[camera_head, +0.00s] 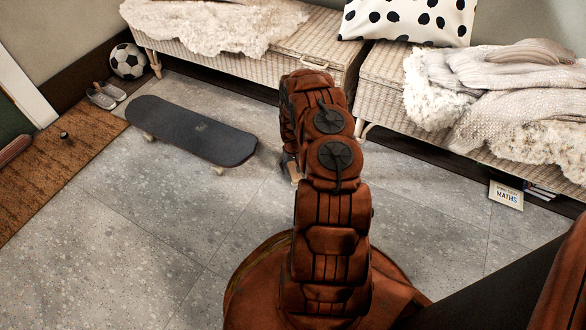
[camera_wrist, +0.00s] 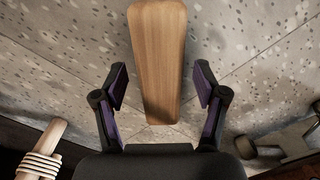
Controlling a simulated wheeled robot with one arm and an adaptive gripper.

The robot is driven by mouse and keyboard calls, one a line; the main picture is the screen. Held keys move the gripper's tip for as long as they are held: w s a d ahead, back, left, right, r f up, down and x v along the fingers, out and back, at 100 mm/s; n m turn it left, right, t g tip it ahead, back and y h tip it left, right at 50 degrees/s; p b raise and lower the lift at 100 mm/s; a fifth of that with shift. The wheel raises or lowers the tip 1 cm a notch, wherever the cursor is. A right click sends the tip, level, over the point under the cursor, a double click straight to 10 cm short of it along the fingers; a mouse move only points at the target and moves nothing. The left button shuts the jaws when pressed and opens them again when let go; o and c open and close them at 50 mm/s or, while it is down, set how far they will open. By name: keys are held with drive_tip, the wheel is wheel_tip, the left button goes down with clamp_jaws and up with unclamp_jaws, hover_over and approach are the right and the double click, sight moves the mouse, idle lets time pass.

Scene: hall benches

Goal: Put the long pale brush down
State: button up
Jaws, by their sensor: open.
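My gripper (camera_wrist: 161,92) is open, with one finger on each side of the brush and a visible gap on both sides. The floor is behind the brush; I cannot tell whether the brush rests on it. No bristles show. In the head view my gripper is mostly hidden behind my arm, and only a small pale bit of the brush (camera_head: 295,173) shows beside it.
A dark skateboard (camera_head: 192,131) stands left of my arm on the grey tiled floor (camera_head: 130,235). Wicker benches (camera_head: 330,42) line the wall behind. A football (camera_head: 127,61), grey shoes (camera_head: 106,95) and a brown mat (camera_head: 65,150) are at left. A maths book (camera_head: 506,195) is at right.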

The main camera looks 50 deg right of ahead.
wheel_tip(320, 180, up, 11)
drive_tip(key=p, duration=0.4)
wheel_tip(320, 180, up, 13)
drive_tip(key=n, duration=0.1)
hover_over(293, 168)
drive_tip(key=w+a, duration=0.1)
drive_tip(key=a, duration=0.6)
drive_tip(key=s+a+r+n+g, duration=0.1)
drive_tip(key=s+a+r, duration=0.2)
drive_tip(key=a+r, duration=0.45)
drive_tip(key=s+a+r+g, duration=0.1)
drive_tip(key=s+a+r, duration=0.1)
drive_tip(key=a+r, duration=0.5)
drive_tip(key=s+a+r+n, duration=0.1)
drive_tip(key=s+a+r, duration=0.4)
drive_tip(key=s, duration=0.3)
drive_tip(key=s+a+r+n+g, duration=0.1)
drive_tip(key=s+a+r, duration=0.4)
drive_tip(key=s, duration=0.4)
drive_tip(key=s+a+r+n, duration=0.1)
drive_tip(key=s+a+r, duration=0.3)
drive_tip(key=s, duration=0.5)
drive_tip(key=shift+a+r+n, duration=0.4)
drive_tip(key=shift+a, duration=0.4)
drive_tip(key=shift+w, duration=0.1)
